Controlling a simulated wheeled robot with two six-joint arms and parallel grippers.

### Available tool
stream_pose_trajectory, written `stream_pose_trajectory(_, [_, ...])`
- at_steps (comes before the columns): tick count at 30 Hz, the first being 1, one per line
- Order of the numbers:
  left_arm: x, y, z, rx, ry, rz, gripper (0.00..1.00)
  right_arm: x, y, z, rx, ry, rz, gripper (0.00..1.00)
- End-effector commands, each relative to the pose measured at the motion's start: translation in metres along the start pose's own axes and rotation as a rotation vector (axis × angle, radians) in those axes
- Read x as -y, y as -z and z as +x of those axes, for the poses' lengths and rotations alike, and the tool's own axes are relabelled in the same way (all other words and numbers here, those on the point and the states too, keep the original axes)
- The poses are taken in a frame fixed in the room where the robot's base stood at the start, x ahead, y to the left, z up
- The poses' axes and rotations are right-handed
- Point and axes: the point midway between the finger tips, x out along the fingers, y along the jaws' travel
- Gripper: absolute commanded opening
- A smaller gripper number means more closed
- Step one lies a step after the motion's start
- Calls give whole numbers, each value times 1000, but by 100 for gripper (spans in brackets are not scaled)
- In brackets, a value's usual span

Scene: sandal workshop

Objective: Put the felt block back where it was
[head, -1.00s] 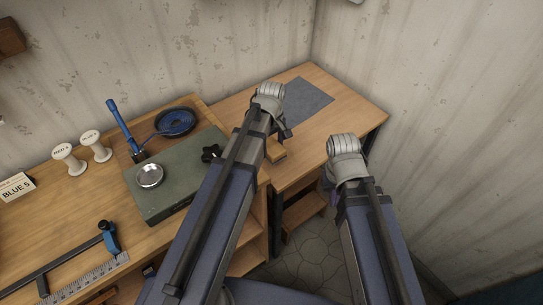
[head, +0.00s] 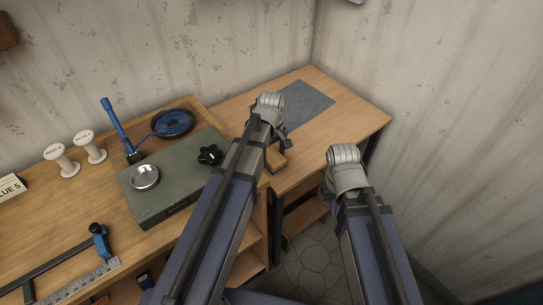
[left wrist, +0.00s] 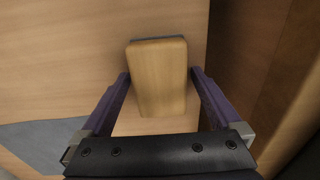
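The felt block (left wrist: 157,78) is a pale wooden block with a thin grey layer along its far edge. In the left wrist view it sits between the two fingers of my left gripper (left wrist: 160,76), which are close against its sides. In the head view the block (head: 276,161) shows just below my left gripper, over the front part of the right-hand table (head: 335,125). I cannot tell whether it touches the tabletop. My right gripper (head: 329,188) is mostly hidden behind its own wrist, right of the block and in front of the table.
A dark grey mat (head: 304,104) lies flat and bare on the right-hand table. A green case (head: 170,197) with a metal dish (head: 145,176) and black knob (head: 209,154) stands on the left bench.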

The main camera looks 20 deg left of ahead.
Motion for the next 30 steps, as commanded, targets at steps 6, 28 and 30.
stream_pose_trajectory(6, [0, 0, 0, 0, 0, 0, 100, 0, 0, 0, 0, 0, 0, 0])
stream_pose_trajectory(28, [0, 0, -71, 0, 0, 0, 100, -7, -4, -70, 0, 0, 0, 0])
stream_pose_trajectory(30, [0, 0, -81, 0, 0, 0, 100, -8, -5, -81, 0, 0, 0, 0])
